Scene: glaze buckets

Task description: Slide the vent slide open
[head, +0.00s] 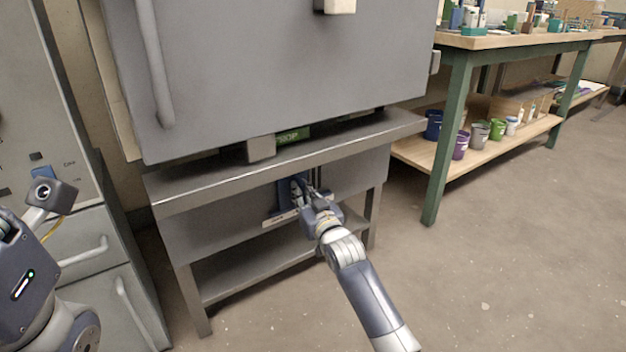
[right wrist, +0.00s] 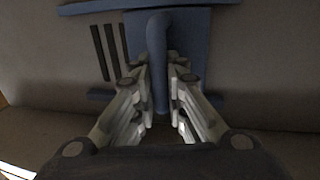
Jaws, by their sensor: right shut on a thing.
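The vent slide is a blue plate with an upright blue handle on the grey front panel under the cabinet; its plate (head: 284,190) shows in the head view beside my gripper. In the right wrist view the handle (right wrist: 158,60) stands between my fingers, with dark vent slots (right wrist: 105,52) exposed to its left. My right gripper (head: 305,190) is shut on the handle; its fingers also show in the right wrist view (right wrist: 160,85), one on each side of it. My gripper hides part of the slide in the head view. My left gripper is not in view.
The large grey cabinet (head: 280,70) stands on a metal stand (head: 290,158) above the vent. A green-legged workbench (head: 455,140) with several buckets on its lower shelf is at the right. The floor (head: 480,270) in front is clear. Grey drawers (head: 90,255) stand at the left.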

